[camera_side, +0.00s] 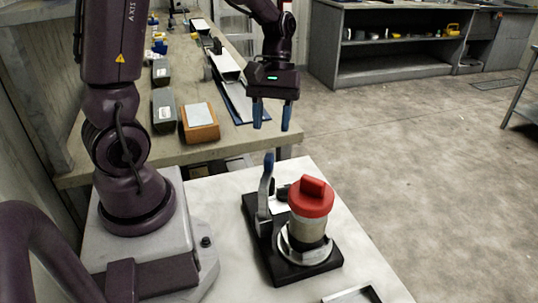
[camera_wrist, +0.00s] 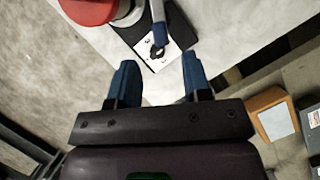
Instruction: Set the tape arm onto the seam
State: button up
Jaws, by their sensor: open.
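The tape arm (camera_side: 265,190) is a grey lever with a blue tip, standing raised on the left side of a black base (camera_side: 285,268). Beside it, a pale core liner (camera_side: 307,229) with a red cap (camera_side: 311,197) stands upright in a metal ring (camera_side: 307,252). I cannot make out the seam. My gripper (camera_side: 272,127) is open and empty, with blue fingers pointing down, above and apart from the tape arm. In the wrist view the tape arm (camera_wrist: 158,12) lies just beyond the gap between my fingers (camera_wrist: 158,78), and the red cap (camera_wrist: 90,8) is at the top left.
An orange-brown block with a pale top (camera_side: 200,123) and grey boxes (camera_side: 164,110) sit on the long bench behind. A shallow tray (camera_side: 352,295) lies at the front edge of the white table (camera_side: 335,195). The white surface right of the base is clear.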

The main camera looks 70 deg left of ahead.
aim_at(269, 155)
jog(key=x, duration=0.7)
jog(key=shift+f, duration=0.2)
grip_shut()
